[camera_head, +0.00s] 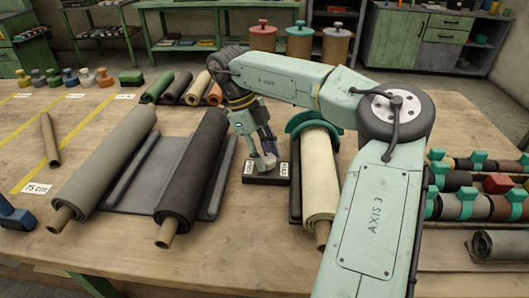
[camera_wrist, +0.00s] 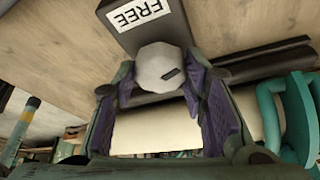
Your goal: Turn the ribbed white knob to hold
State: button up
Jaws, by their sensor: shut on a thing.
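The white knob (camera_wrist: 160,62) sits on a dark block (camera_head: 266,180) on the workbench, with a short dark mark on its lower right in the wrist view. My gripper (camera_head: 262,153) reaches down from above and is shut on the knob, with a purple-padded finger on each side; it also shows in the wrist view (camera_wrist: 161,82). A white label reading FREE (camera_wrist: 140,12) is on the block near the knob. In the head view the block has two small labels, left (camera_head: 250,168) and right (camera_head: 284,169), too small to read surely. The knob's ribbed sides are mostly hidden.
A cream roll (camera_head: 320,185) with a teal cover (camera_head: 313,122) lies close right of the block. A dark grey roll (camera_head: 194,175) and a lighter roll (camera_head: 105,170) lie left. Several clamped rolls (camera_head: 480,185) are at the right. Small rolls (camera_head: 175,88) lie behind.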

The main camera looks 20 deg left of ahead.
jog(key=m+g+p, duration=0.1)
jog(key=m, duration=0.1)
jog(key=m+g+p, duration=0.1)
jog(key=m, duration=0.2)
jog(key=shift+w+r+m+y, duration=0.1)
jog(key=shift+m+y, duration=0.2)
jog(key=m+y, duration=0.1)
jog(key=m, duration=0.1)
jog(key=m+g+p, duration=0.1)
jog(key=m, duration=0.2)
jog(key=shift+w+d+y+p, duration=0.1)
jog(key=shift+d+y+p, duration=0.1)
jog(key=shift+y+p, duration=0.15)
jog(key=m+y, duration=0.1)
jog(key=m, duration=0.2)
jog(key=m+g+y, duration=0.1)
jog(key=m, duration=0.1)
jog(key=shift+d+m, duration=0.15)
jog(key=shift+m, duration=0.25)
jog(key=m+y, duration=0.1)
jog(key=m, duration=0.1)
jog(key=m+y, duration=0.1)
jog(key=m, duration=0.2)
jog(key=shift+d+m+t, duration=0.1)
jog(key=shift+m+t, duration=0.2)
jog(key=o, duration=1.1)
jog(key=shift+o, duration=0.2)
